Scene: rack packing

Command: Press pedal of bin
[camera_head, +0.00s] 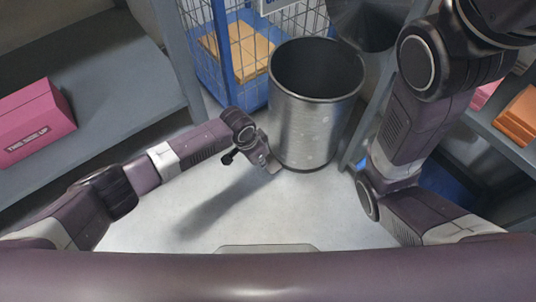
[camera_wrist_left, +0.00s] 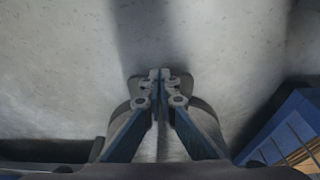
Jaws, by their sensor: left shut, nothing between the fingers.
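The bin (camera_head: 312,130) is a brushed-metal cylinder with a dark rim, standing upright on the floor in the head view. Its top looks open and its inside is dark. A dark rounded shape (camera_head: 366,22) shows behind its rim; I cannot tell whether it is the bin's lid. My left gripper (camera_head: 272,168) is low at the left front of the bin's base, pointing down. In the left wrist view its fingertips (camera_wrist_left: 160,76) are together with nothing held, over pale floor. I cannot make out the pedal in either view. My right gripper is out of view.
A blue wire cage (camera_head: 222,60) with cardboard boxes (camera_head: 240,48) stands behind the bin; a blue frame (camera_wrist_left: 285,120) shows in the left wrist view. Grey shelves (camera_head: 110,75) hold a pink box (camera_head: 35,122) at left and orange boxes (camera_head: 518,120) at right. The front floor (camera_head: 300,215) is clear.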

